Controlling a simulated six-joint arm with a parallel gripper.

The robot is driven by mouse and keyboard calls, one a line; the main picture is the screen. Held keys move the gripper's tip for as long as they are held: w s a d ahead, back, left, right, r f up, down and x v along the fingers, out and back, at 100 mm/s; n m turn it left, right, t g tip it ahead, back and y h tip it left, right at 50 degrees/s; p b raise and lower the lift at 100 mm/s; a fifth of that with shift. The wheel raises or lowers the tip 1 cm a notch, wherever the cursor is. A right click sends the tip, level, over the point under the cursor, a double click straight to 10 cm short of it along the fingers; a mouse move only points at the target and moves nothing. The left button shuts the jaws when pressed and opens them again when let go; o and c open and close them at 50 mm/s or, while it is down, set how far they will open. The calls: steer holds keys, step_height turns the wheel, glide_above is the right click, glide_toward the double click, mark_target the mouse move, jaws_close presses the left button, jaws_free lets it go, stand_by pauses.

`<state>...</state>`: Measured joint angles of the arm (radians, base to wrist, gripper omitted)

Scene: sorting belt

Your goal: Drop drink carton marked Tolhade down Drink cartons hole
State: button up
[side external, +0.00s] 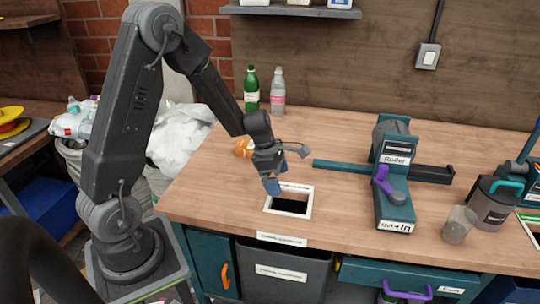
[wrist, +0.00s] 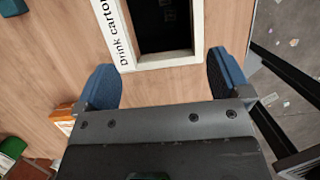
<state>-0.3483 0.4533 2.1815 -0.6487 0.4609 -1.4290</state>
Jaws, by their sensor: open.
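The Drink cartons hole is a dark opening in a white frame (side external: 309,203) near the table's front edge. In the wrist view, its white rim (wrist: 165,63) shows with part of the words "Drink carton". My gripper (side external: 283,173) is over the table just above and behind the hole. In the wrist view my gripper (wrist: 164,78) is open, its two blue fingers apart with nothing between them. I cannot make out a carton marked Tolhade. Faint shapes show deep in the hole, too dark to identify.
An orange and white item (side external: 243,147) lies behind my gripper, its marking unreadable. A green bottle (side external: 251,89) and a clear pinkish bottle (side external: 278,92) stand at the back. A teal device (side external: 394,170) stands right of the hole. A grey bin (side external: 283,272) is below the table.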

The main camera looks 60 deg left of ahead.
steer(key=v, duration=1)
steer(key=shift+r, duration=0.1)
steer(key=s+d+r+m+t+y, duration=0.1)
steer(key=s+d+r+m, duration=0.4)
steer(key=m, duration=0.8)
steer(key=s+d+r+m+t+y, duration=0.1)
steer(key=s+d+r+m, duration=0.5)
steer(key=s+m, duration=0.6)
steer(key=shift+s+d+r+m+t, duration=0.25)
steer(key=shift+d+m+t, duration=0.4)
steer(key=shift+m, duration=0.35)
steer(key=shift+w, duration=0.1)
